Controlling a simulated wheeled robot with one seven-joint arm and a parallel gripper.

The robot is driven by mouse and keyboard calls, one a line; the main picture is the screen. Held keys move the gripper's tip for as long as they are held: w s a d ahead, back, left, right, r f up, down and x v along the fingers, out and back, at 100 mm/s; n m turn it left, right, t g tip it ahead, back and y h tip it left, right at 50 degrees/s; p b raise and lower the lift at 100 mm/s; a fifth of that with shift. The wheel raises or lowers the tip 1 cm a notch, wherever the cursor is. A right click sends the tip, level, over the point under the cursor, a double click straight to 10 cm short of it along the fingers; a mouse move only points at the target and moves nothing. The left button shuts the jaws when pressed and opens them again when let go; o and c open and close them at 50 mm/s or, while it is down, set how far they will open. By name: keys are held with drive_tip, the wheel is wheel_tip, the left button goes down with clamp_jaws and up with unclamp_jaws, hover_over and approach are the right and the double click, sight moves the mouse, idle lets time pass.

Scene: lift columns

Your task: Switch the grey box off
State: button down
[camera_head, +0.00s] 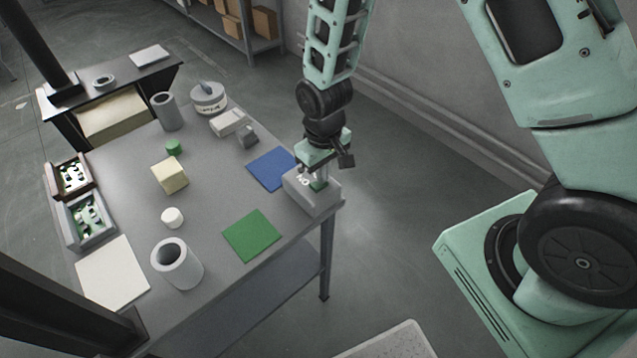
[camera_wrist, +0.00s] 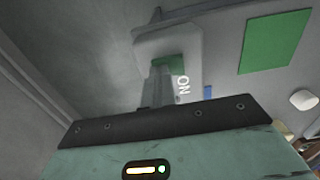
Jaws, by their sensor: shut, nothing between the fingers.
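The grey box (camera_head: 322,200) sits at the right corner of the table, beside the blue mat. It has white lettering on top and a green part (camera_head: 319,185) that looks like its switch. My gripper (camera_head: 312,176) is shut and empty, pointing down right over the box top. In the wrist view the closed fingers (camera_wrist: 160,88) reach toward the box (camera_wrist: 185,40). The green part (camera_wrist: 172,62) shows just beyond the fingertips, partly hidden by them, with the letters "ON" beside it. I cannot tell whether the fingertips touch it.
A blue mat (camera_head: 270,169) and green mat (camera_head: 252,235) lie near the box. A grey cylinder (camera_head: 177,264), white puck (camera_head: 172,217), cream cube (camera_head: 170,175) and bins stand farther left on the table (camera_head: 215,205). Open floor lies right of the table.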

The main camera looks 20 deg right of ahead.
wheel_tip(320, 180, up, 7)
drive_tip(key=p, duration=0.5)
drive_tip(key=shift+p, duration=0.35)
idle(0.4)
